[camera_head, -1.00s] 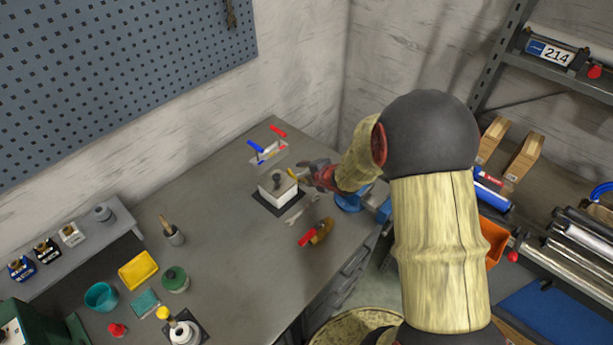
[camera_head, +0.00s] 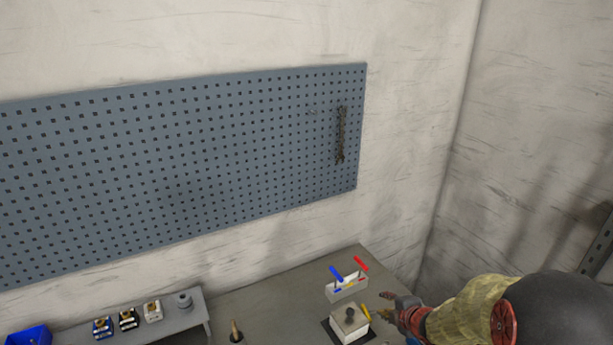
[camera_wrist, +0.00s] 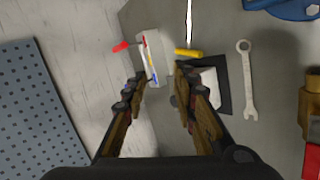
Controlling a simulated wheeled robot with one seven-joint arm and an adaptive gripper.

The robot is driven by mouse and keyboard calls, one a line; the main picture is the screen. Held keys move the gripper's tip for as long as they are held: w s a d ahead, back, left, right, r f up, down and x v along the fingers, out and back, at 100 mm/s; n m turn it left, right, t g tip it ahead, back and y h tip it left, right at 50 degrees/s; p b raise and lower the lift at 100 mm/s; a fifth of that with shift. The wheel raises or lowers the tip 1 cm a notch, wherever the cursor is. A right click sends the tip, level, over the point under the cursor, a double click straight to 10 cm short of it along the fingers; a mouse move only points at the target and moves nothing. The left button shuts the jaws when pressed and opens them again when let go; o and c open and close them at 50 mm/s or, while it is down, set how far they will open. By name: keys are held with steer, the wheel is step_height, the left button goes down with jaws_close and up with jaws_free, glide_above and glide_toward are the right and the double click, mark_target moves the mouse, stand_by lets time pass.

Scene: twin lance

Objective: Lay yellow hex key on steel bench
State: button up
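A yellow-handled tool, likely the yellow hex key (camera_head: 366,312), shows beside the white block and near my gripper. In the wrist view its yellow handle (camera_wrist: 189,53) lies just beyond the right fingertip, with a thin bright shaft running up out of frame. I cannot tell whether it rests on the bench or stands off it. My gripper (camera_head: 388,296) is over the bench's far end; in the wrist view its two fingers (camera_wrist: 161,82) are apart with nothing seen between them. The grey steel bench (camera_head: 270,295) shows only in part.
A pale holder (camera_head: 347,291) has red and blue handles. A white block (camera_head: 349,324) sits on a dark pad. A wrench (camera_wrist: 246,80) lies right of it in the wrist view. A pegboard (camera_head: 180,170) covers the wall. A small shelf (camera_head: 185,320) stands left.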

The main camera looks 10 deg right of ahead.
steer(key=s+d+f+m+g+h, duration=0.3)
steer(key=s+d+f+m+g, duration=0.15)
steer(key=s+m, duration=0.3)
steer(key=s+d+r+m+g, duration=0.1)
steer(key=s+d+r+m, duration=0.1)
steer(key=s+r+m, duration=0.3)
steer(key=s+a+r+m+t+y+b, duration=0.1)
steer(key=s+a+r+m+b, duration=0.4)
steer(key=s+a+r, duration=1.2)
steer(key=shift+a+r+m+y+b, duration=0.4)
steer(key=shift+a+m+y, duration=0.1)
steer(key=shift+m, duration=0.15)
